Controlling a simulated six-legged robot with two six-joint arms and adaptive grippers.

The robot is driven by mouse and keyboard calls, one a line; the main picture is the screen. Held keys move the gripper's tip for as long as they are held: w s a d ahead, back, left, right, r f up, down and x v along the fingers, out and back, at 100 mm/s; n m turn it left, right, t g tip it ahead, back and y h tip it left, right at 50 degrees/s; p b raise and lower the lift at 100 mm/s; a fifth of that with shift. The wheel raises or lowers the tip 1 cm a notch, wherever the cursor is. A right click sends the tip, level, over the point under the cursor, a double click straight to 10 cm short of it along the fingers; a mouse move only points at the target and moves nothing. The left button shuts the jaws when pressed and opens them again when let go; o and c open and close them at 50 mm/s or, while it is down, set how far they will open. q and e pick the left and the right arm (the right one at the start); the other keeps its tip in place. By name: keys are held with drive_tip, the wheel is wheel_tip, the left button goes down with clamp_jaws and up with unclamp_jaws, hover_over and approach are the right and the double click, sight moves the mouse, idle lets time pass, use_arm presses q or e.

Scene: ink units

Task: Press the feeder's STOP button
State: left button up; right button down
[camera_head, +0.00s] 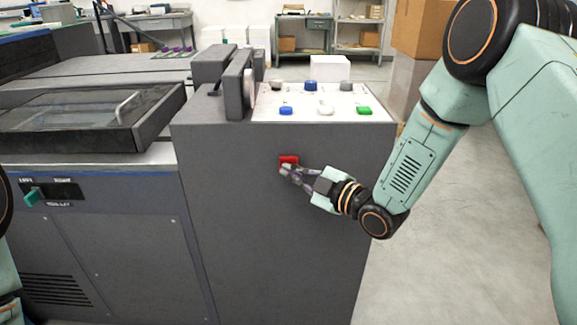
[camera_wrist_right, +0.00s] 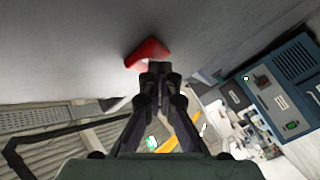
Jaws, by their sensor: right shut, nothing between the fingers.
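The red button (camera_head: 289,159) is on the front face of the grey feeder cabinet (camera_head: 250,220), below its white control panel. My right gripper (camera_head: 284,168) is shut and empty, with its fingertips at the lower edge of the red button. In the right wrist view the red button (camera_wrist_right: 147,53) shows just beyond the closed fingertips (camera_wrist_right: 157,68). I cannot tell whether the tips touch it. No label on the button is readable. My left gripper is out of view; only a bit of my left arm shows at the left edge.
The white panel (camera_head: 310,100) on top carries blue, white, green and grey buttons. A teal selector lever (camera_head: 34,196) sits on the machine's front at left. Cardboard boxes (camera_head: 425,28) stand behind my right arm. The floor right of the cabinet is clear.

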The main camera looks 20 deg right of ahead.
drive_tip(key=shift+w, duration=0.25)
idle(0.4)
drive_tip(key=shift+s, duration=0.1)
drive_tip(key=shift+s+a+p, duration=0.15)
drive_tip(key=shift+s+p, duration=0.15)
drive_tip(key=shift+s, duration=0.45)
drive_tip(key=s, duration=0.2)
drive_tip(key=s+a+p, duration=0.1)
drive_tip(key=s, duration=0.1)
drive_tip(key=shift+s+a, duration=0.2)
drive_tip(key=shift+s, duration=0.2)
idle(0.5)
